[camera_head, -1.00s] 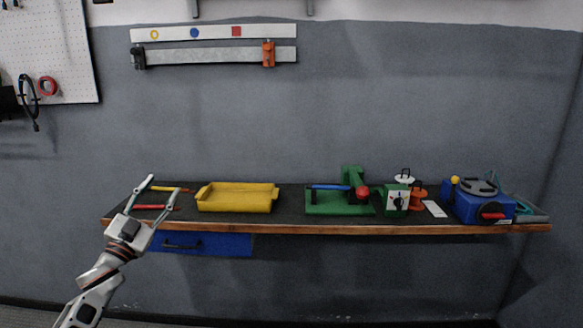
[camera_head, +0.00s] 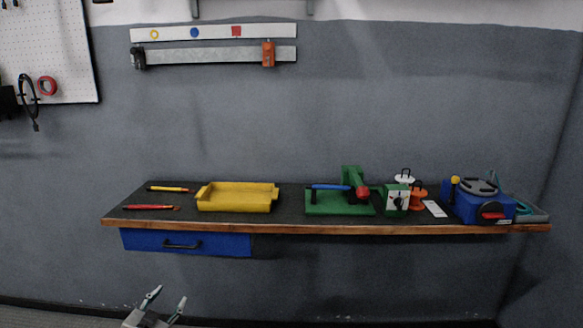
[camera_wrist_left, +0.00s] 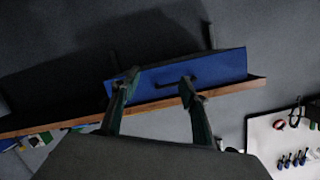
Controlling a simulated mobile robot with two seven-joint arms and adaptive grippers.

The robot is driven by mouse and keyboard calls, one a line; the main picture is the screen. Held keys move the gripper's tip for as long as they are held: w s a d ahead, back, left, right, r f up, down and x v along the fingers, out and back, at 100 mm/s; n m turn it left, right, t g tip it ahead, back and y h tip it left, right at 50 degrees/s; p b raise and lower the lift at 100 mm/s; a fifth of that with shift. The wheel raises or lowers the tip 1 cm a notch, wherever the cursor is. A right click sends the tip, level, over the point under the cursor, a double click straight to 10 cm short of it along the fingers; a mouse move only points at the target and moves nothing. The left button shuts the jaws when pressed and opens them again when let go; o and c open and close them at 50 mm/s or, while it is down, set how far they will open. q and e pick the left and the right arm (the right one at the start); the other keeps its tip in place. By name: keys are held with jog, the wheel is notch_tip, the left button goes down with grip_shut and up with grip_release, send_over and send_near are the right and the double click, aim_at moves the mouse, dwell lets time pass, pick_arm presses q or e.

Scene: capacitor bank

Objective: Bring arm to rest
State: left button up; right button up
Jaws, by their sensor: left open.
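My left gripper (camera_head: 166,302) shows at the bottom edge of the head view, in front of and below the workbench (camera_head: 300,229). Its two fingers are spread apart with nothing between them. In the left wrist view the open fingers (camera_wrist_left: 158,95) appear against the blue drawer (camera_wrist_left: 225,68) under the bench, apart from it as far as I can tell. The drawer (camera_head: 215,243) looks shut in the head view. Most of my left arm is out of the head view. My right gripper is not in view.
On the bench are a yellow tray (camera_head: 238,208), a red tool (camera_head: 148,207), a yellow tool (camera_head: 168,189), a green fixture (camera_head: 340,209) and a blue device (camera_head: 478,207). A pegboard (camera_head: 62,60) hangs at the left. The floor space below the bench is clear.

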pick_arm(q)
jog(key=s+d+f+g+h, duration=0.1)
jog(key=s+d+f, duration=0.4)
jog(key=s, duration=0.7)
jog(key=s+d+f+g, duration=0.2)
jog(key=s+d+f, duration=0.3)
jog(key=s, duration=0.7)
jog(key=s+d+f+n+g+h, duration=0.1)
jog(key=s+d+f, duration=0.4)
jog(key=s, duration=0.7)
jog(key=shift+f+g+h, duration=0.3)
jog(key=shift+f+g, duration=0.1)
jog(key=shift+f, duration=0.5)
